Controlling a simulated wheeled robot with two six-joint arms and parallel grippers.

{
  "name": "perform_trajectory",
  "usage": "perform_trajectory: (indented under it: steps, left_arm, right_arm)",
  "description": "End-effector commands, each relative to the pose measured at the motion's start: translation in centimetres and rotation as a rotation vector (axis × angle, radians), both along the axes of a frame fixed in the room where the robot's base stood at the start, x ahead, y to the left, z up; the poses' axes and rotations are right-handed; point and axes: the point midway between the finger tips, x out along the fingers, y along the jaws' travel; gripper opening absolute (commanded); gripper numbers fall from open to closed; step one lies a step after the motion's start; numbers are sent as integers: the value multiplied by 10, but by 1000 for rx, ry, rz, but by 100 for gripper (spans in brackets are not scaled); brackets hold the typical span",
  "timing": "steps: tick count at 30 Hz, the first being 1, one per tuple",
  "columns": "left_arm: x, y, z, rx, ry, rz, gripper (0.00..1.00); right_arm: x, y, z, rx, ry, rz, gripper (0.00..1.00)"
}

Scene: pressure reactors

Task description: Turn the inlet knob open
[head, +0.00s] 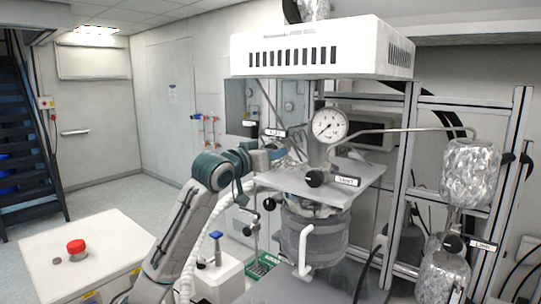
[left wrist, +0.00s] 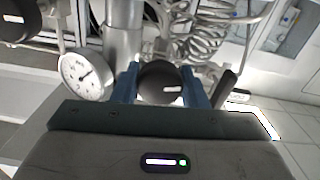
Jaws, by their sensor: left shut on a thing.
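The inlet knob (left wrist: 161,83), round and black with a small white mark, sits in the middle of the left wrist view. The two blue fingers of my left gripper (left wrist: 160,86) are shut on its two sides. In the head view my left gripper (head: 277,154) reaches in from the left to the back left of the reactor's metal plate (head: 340,180). There the knob is mostly hidden; a small white tag (head: 273,133) shows just above the gripper, its lettering too small to read surely. My right gripper is not in view.
A pressure gauge (head: 330,124) stands close right of my left gripper. Another black knob (head: 315,179) with a tag is at the plate's front. Coiled metal tubing (left wrist: 190,25) lies behind the held knob. A white bench (head: 95,245) carries a red button (head: 76,246).

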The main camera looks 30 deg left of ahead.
Motion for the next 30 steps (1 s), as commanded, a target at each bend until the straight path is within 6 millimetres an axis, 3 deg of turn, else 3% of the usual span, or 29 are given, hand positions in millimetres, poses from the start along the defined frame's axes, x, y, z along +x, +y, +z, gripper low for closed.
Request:
perform_trajectory:
  steps: [30]
  left_arm:
    - [0,0,0,-957,72,0,17]
  right_arm:
    - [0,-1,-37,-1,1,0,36]
